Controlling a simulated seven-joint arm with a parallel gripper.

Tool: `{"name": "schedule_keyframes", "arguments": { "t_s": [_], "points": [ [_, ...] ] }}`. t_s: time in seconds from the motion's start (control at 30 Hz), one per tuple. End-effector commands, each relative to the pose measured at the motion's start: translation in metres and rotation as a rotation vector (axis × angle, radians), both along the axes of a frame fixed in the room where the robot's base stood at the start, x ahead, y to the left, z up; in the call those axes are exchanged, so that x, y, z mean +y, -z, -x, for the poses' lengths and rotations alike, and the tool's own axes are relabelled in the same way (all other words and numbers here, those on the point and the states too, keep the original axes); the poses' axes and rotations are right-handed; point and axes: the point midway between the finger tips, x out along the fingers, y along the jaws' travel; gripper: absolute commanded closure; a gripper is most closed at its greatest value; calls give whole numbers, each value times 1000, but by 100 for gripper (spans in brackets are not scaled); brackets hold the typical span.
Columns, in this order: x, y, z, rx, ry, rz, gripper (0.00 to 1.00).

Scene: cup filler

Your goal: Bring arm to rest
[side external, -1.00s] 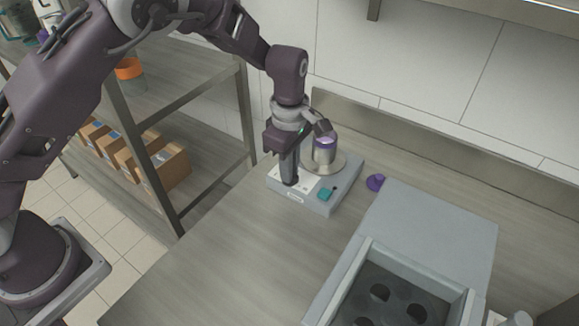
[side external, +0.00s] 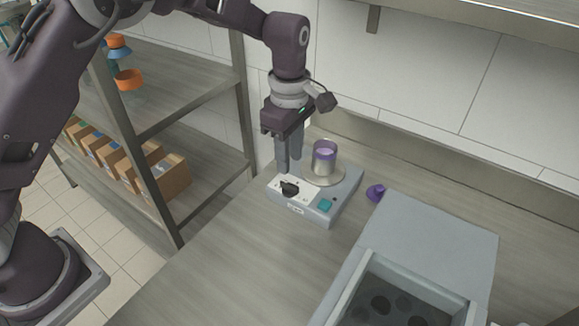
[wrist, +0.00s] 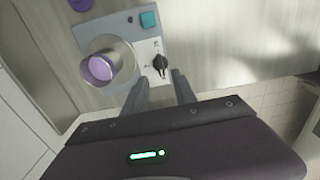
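My gripper (side external: 288,160) is above the near left part of a grey machine (side external: 313,212), with its fingers pointing down. Its two fingers (wrist: 158,84) are apart with nothing between them in the wrist view. A black knob (side external: 289,188) on the machine's white panel lies just below and beyond the fingertips; it also shows in the wrist view (wrist: 161,65). A purple-and-silver cup (side external: 323,157) stands upright on the machine's round plate (side external: 334,177), beside the gripper. A teal button (side external: 325,205) is at the machine's front corner.
A small purple object (side external: 376,193) lies on the counter right of the machine. A grey box (side external: 430,240) with an open bin of dark round shapes stands at the right. A shelf rack (side external: 190,105) with several cartons (side external: 165,178) is at the left. The front counter (side external: 230,270) is clear.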

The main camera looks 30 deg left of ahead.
Motion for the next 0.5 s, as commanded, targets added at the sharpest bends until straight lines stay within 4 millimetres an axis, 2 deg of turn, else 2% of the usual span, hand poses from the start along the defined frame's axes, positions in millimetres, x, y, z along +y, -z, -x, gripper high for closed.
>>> {"name": "schedule_keyframes", "arguments": {
  "t_s": [0.23,0.3,0.37,0.47,0.5],
  "points": [
    [0,-1,0,0,0,0,67],
    [3,-8,2,-4,13,10,67],
    [11,-28,9,-18,64,39,67],
    [37,-84,40,-80,255,106,67],
    [48,-107,60,-118,363,123,67]
  ]
}}
